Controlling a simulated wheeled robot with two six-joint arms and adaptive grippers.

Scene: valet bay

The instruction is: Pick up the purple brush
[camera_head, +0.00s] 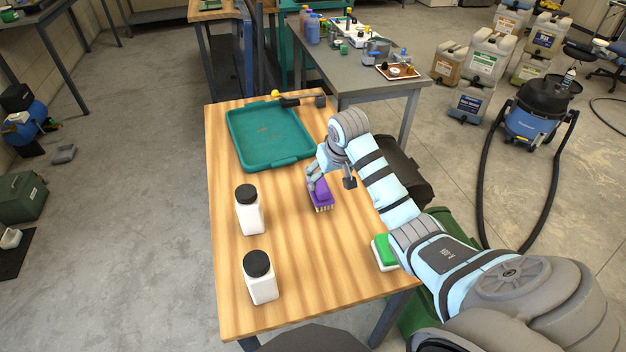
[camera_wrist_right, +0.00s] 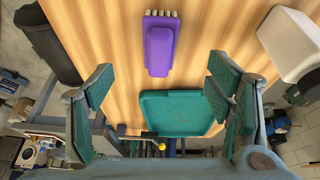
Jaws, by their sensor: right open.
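The purple brush (camera_head: 321,193) lies on the wooden table (camera_head: 290,290) with its pale bristles showing at its near end. In the right wrist view the brush (camera_wrist_right: 158,48) lies at the top middle, ahead of the fingers. My right gripper (camera_head: 313,178) is just above the far end of the brush in the head view and partly overlaps it. In the wrist view my right gripper (camera_wrist_right: 163,95) has its fingers wide apart with nothing between them in its grasp. My left gripper is not in view.
A teal tray (camera_head: 241,150) lies behind the brush. Two white bottles with black caps, a nearer one (camera_head: 262,289) and a farther one (camera_head: 249,215), stand on the left. A green-and-white brush or sponge (camera_head: 383,252) lies at the right edge, beneath my arm.

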